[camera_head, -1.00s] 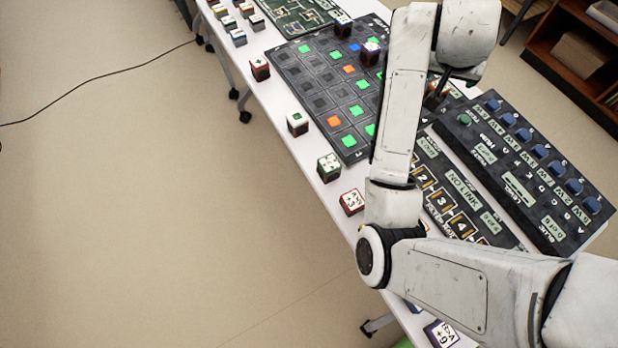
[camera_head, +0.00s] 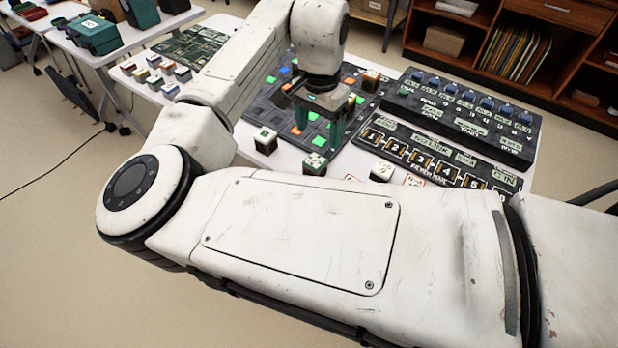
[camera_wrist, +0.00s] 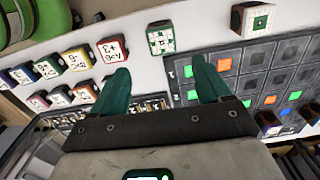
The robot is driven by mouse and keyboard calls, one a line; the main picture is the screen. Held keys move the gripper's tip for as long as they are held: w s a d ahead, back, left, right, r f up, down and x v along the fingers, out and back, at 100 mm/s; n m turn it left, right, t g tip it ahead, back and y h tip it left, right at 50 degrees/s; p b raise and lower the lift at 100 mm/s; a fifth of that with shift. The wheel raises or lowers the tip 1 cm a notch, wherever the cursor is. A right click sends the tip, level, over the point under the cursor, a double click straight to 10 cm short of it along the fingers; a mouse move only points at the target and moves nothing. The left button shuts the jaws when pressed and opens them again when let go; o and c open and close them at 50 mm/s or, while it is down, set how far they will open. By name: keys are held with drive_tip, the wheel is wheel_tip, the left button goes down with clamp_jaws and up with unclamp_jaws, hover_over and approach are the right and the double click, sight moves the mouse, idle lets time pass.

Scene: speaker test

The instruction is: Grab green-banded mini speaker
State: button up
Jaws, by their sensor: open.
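A small cube with a white patterned top and green edging (camera_head: 315,163) stands on the white table beside the grid board, and best fits the green-banded mini speaker. It also shows in the wrist view (camera_wrist: 160,38), past the fingertips and roughly in line with the gap between them. My gripper (camera_head: 320,132) is open and points down, with teal fingers. In the head view it appears over the near part of the grid board, just above the cube in the picture. The wrist view shows both fingers (camera_wrist: 160,72) apart with nothing held.
Another cube with a green-marked top (camera_head: 265,140) stands to the left, and a white-topped cube (camera_head: 381,170) to the right. The grid board (camera_head: 262,108) and a filter panel (camera_head: 450,165) lie close by. Several coloured-edged cubes (camera_wrist: 75,58) line the table.

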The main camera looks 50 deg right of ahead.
sight(315, 160)
drive_tip(key=f, duration=1)
drive_tip(key=shift+w+a+f+b, duration=0.15)
drive_tip(key=shift+a+f+b, duration=0.05)
drive_tip(key=shift+f+b, duration=0.15)
drive_tip(key=c, duration=1.1)
